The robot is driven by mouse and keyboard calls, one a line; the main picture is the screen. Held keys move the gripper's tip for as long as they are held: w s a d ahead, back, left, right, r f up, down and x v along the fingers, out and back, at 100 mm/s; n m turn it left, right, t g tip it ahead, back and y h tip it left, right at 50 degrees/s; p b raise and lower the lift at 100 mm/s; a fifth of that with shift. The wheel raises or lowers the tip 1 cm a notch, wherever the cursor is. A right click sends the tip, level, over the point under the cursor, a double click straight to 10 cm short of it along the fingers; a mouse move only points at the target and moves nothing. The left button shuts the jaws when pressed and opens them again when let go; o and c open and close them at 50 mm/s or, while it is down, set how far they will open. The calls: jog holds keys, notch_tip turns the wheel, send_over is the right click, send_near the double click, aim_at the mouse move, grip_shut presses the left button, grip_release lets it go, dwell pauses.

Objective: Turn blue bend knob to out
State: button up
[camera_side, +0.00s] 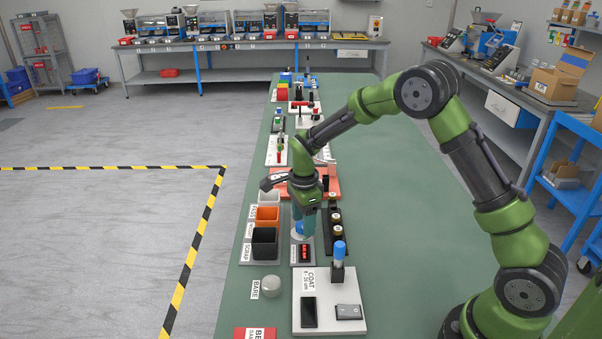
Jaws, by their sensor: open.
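My gripper (304,233) points down over the narrow grey plate (294,262) in the middle of the bench. It is open, with its teal fingers low. A small blue round part (299,227) shows at the left of the fingers, above a pale disc; it looks like the blue knob, but its label and setting cannot be read. The fingers hide part of it, and I cannot tell whether they touch it. Another blue-topped upright part (339,250) stands apart on the white COAT board (325,324).
Orange (267,214) and black (264,242) bins stand close left of my gripper. A dark rack with round parts (335,219) stands close right. A red block (304,252) lies in front, and a grey cylinder (271,286) nearer. The green bench right of the rack is clear.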

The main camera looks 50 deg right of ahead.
jog(key=shift+f, duration=0.25)
jog(key=c, duration=1)
jog(key=shift+c, duration=0.2)
